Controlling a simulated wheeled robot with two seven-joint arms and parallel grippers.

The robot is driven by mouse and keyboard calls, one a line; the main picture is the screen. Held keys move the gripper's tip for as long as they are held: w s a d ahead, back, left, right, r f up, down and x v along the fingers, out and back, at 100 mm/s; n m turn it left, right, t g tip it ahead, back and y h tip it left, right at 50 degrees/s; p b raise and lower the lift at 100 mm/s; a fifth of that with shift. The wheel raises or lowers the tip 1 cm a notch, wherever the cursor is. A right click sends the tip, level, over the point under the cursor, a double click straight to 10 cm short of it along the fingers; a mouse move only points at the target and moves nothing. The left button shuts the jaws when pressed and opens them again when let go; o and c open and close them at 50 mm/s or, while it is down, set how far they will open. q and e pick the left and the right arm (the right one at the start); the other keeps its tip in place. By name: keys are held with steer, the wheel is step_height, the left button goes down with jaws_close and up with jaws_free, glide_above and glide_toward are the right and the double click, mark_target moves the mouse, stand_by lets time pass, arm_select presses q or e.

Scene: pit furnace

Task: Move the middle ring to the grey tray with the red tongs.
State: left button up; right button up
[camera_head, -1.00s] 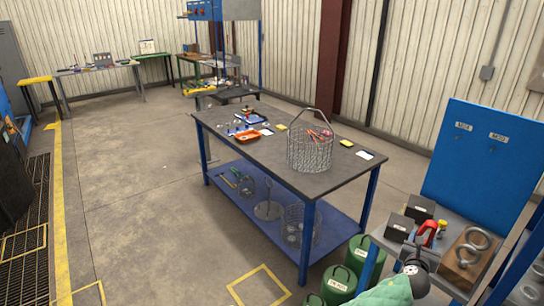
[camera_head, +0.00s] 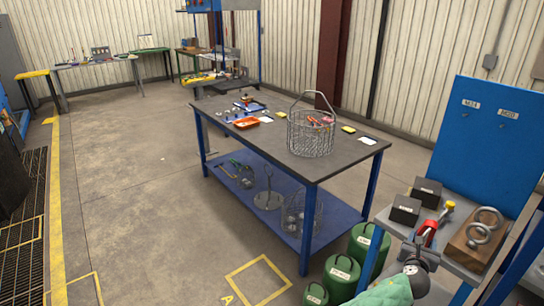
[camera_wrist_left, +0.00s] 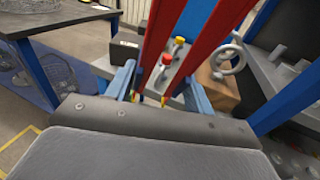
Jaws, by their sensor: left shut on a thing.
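My left gripper (camera_head: 418,262) is at the lower right of the head view, by the edge of a grey bench. In the left wrist view its blue fingers are shut on the red tongs (camera_wrist_left: 218,40), whose two red bars run up out of the picture. I cannot make out the grey tray. My right gripper is not in view.
Dark boxes (camera_head: 405,210) and a blue panel (camera_head: 488,140) stand at the grey bench. Green canisters (camera_head: 341,274) stand on the floor between.

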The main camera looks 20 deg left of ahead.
arm_select(q)
step_height(320, 180, down, 4)
steer(key=b, duration=0.2)
steer(key=shift+b, duration=0.4)
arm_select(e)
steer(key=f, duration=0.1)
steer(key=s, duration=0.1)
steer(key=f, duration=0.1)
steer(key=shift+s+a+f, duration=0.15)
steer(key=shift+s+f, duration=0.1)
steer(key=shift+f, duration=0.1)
